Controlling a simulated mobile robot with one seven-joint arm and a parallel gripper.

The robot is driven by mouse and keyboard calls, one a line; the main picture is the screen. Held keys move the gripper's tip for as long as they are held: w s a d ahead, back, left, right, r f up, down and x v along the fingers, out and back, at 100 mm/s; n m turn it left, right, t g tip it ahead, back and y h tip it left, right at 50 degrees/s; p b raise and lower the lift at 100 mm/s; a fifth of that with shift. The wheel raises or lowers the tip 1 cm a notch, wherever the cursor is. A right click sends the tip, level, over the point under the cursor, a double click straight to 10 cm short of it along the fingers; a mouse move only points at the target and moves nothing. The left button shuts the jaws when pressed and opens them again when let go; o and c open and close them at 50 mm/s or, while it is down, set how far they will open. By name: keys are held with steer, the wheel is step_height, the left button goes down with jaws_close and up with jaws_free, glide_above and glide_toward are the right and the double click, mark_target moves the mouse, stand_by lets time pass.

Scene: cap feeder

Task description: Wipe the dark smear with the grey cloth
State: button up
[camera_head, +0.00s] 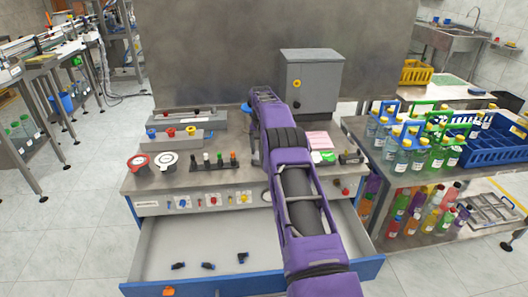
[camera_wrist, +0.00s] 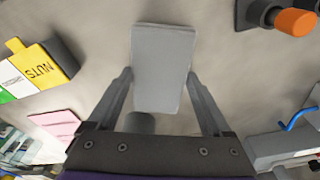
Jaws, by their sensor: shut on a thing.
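The grey cloth (camera_wrist: 163,68) shows in the wrist view as a flat, light grey rectangle between my fingers. My gripper (camera_wrist: 161,78) is shut on it, with one finger at each long side. The cloth is over the worktop; I cannot tell whether it touches it. A darker grey rounded patch (camera_wrist: 140,123) shows just below the cloth's near edge, between the fingers; I cannot tell whether it is the smear. No other dark smear can be made out.
The worktop (camera_head: 225,148) holds a black rack of small parts (camera_head: 214,162), red and white round dials (camera_head: 139,162), a pink pad (camera_head: 318,140) and a grey cabinet (camera_head: 311,80). The drawer (camera_head: 213,258) below stands open.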

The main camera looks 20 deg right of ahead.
steer(key=shift+w+f, duration=0.1)
steer(key=shift+f, duration=0.05)
steer(key=shift+s+f+b, duration=0.1)
steer(key=shift+s+b, duration=0.1)
steer(key=shift+b, duration=0.35)
steer(key=shift+s+a+f+b, duration=0.1)
steer(key=shift+s+a+b, duration=0.05)
steer(key=shift+s+b, duration=0.35)
steer(key=shift+s+a+f+b, duration=0.1)
steer(key=shift+s+a+b, duration=0.05)
steer(key=shift+s+b, duration=0.3)
steer(key=shift+s+a+b, duration=0.2)
steer(key=shift+s+b, duration=0.35)
steer(key=shift+s, duration=0.15)
steer(key=shift+s+a+b, duration=0.2)
steer(key=shift+s+b, duration=0.3)
steer(key=shift+s, duration=0.2)
steer(key=shift+s+a+b, duration=0.2)
steer(key=shift+s+b, duration=0.05)
steer(key=shift+s, duration=0.3)
steer(key=shift+s+a+b, duration=0.15)
steer(key=shift+s+b, duration=0.05)
steer(key=shift+s, duration=0.35)
steer(key=shift+r, duration=0.15)
steer(key=shift+w+r+p, duration=0.15)
steer(key=shift+r+p, duration=2.1)
steer(key=shift+r, duration=0.85)
steer(key=shift+r, duration=0.1)
